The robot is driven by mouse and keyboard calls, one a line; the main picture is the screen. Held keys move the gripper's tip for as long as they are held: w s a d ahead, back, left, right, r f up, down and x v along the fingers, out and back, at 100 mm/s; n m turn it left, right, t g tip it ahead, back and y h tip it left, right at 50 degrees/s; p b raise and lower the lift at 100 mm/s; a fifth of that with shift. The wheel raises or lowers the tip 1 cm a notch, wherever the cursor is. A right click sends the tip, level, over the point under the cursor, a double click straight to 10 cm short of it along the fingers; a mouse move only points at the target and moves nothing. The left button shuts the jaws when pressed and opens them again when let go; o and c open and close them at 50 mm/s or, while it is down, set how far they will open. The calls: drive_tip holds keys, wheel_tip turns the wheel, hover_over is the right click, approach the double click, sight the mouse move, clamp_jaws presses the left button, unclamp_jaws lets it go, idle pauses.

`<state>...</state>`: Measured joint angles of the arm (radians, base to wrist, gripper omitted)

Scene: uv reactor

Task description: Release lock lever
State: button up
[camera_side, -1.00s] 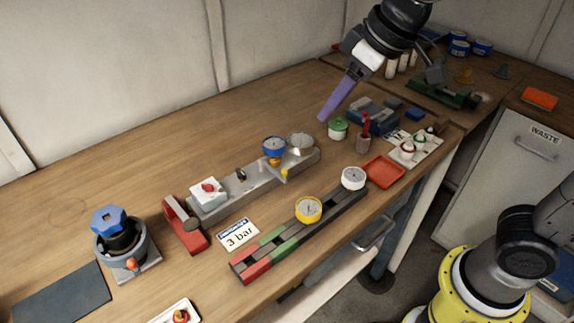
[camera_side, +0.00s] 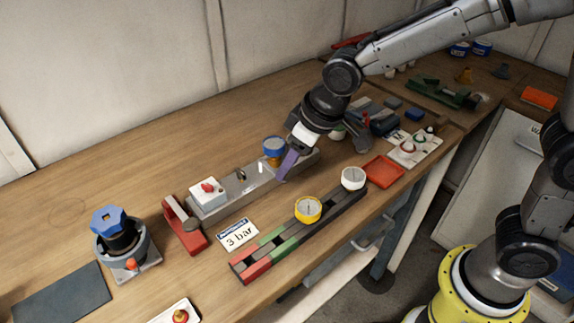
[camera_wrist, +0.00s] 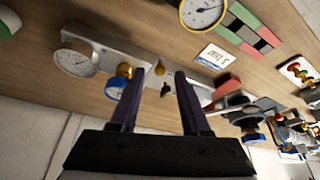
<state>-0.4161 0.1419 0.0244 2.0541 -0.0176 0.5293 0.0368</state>
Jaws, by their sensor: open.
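My gripper (camera_side: 286,174) has purple fingers and is open and empty. It points down over the right part of the grey metal rail (camera_side: 216,207), just right of the blue-topped regulator (camera_side: 274,145). In the wrist view the fingertips (camera_wrist: 160,73) are apart, with a small yellow knob (camera_wrist: 159,70) and a small dark lever (camera_wrist: 165,89) seen between them. That dark lever also shows on the rail in the side view (camera_side: 241,174). No part is labelled as the lock lever, so I cannot tell which it is. The fingers hide the yellow knob in the side view.
A white box with a red knob (camera_side: 208,190) sits on the rail, with a red clamp-like part (camera_side: 187,226) at its left end. A dark strip with a yellow gauge (camera_side: 308,209) and white gauge (camera_side: 353,178) lies in front. A red tray (camera_side: 384,171) lies right.

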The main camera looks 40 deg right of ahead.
drive_tip(key=shift+x, duration=0.85)
clamp_jaws()
idle(0.9)
